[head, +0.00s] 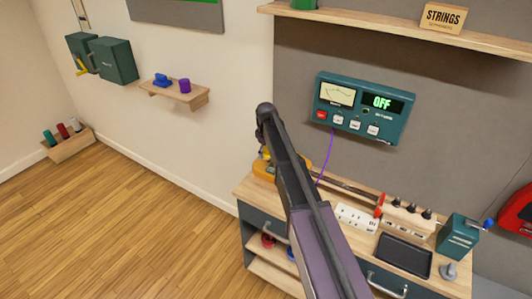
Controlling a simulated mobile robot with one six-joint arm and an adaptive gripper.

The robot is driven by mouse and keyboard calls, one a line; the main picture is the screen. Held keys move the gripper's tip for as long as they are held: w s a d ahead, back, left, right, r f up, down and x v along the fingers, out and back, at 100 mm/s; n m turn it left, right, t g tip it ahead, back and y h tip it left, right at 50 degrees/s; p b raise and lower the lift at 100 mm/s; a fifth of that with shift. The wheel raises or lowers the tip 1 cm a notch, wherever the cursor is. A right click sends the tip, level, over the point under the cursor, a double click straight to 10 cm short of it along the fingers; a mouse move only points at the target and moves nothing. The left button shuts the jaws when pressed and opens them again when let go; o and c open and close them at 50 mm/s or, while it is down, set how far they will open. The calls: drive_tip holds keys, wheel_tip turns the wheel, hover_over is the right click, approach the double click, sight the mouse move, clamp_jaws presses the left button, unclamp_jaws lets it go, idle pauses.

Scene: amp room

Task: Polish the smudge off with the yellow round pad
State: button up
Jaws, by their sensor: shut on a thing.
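An orange, guitar-like body (263,170) lies at the left back of the wooden workbench (246,190), partly covered by my arm. A dark neck-like strip (345,185) runs to the right from behind my arm. A small yellow thing (265,152) shows just above the orange body, beside my arm; I cannot tell if it is the round pad. My arm rises from the bottom and bends at the top over the bench. My gripper is hidden behind it. I cannot make out a smudge.
A teal meter panel (364,108) reading OFF hangs on the wall. On the bench are a white power strip (355,217), a black tray (404,254) and a teal box (458,236). A small wall shelf (188,93) is at left.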

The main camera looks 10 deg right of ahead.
drive_tip(key=shift+r+p, duration=1.5)
drive_tip(key=shift+p, duration=0.05)
drive_tip(key=shift+f+b, duration=0.35)
idle(0.8)
drive_tip(key=shift+f, duration=0.1)
